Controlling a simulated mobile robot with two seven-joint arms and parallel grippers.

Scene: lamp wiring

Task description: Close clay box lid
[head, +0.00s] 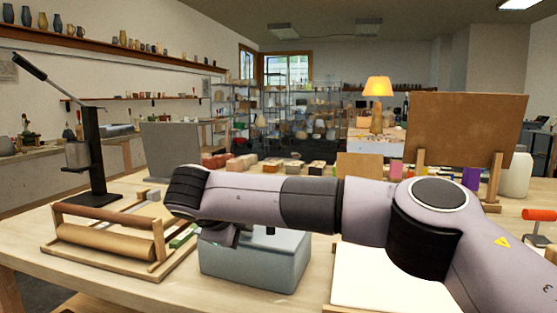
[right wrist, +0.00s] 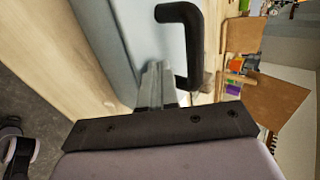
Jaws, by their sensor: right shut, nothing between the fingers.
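The grey-blue clay box (head: 250,268) stands on the table, partly behind my right arm. Its lid (head: 290,240) lies on top and looks flat, but my arm hides much of it, so I cannot tell if it is fully seated. A black handle shows in the right wrist view (right wrist: 188,45). My right gripper (head: 226,240) is at the box's left end, pointing down. In the right wrist view its fingers (right wrist: 155,78) are together and empty, over or against the grey surface beside the handle; contact is unclear. My left gripper is not in view.
A white board (head: 385,280) lies right of the box. Several small blocks (head: 240,163) line the table behind my arm.

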